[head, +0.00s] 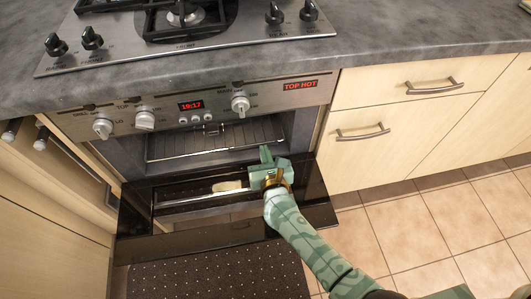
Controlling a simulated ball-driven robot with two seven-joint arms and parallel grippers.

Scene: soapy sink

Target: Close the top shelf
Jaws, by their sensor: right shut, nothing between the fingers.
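The oven's top compartment (297,140) is open below the control panel, with a wire rack (215,138) inside. Its dark glass door (140,220) hangs folded down and outward in front of the opening. A pale bar (180,204) runs across the door. My green right gripper (268,158) is shut and empty. It is over the right part of the door, in front of the opening, and covers part of the door and the bar. I cannot tell whether it touches the door. My left gripper is not in view.
A gas hob (185,45) sits in the grey worktop (420,45) above the oven. Wooden drawers (385,95) with metal handles are to the right, closed. A dark dotted mat (215,275) lies below the door.

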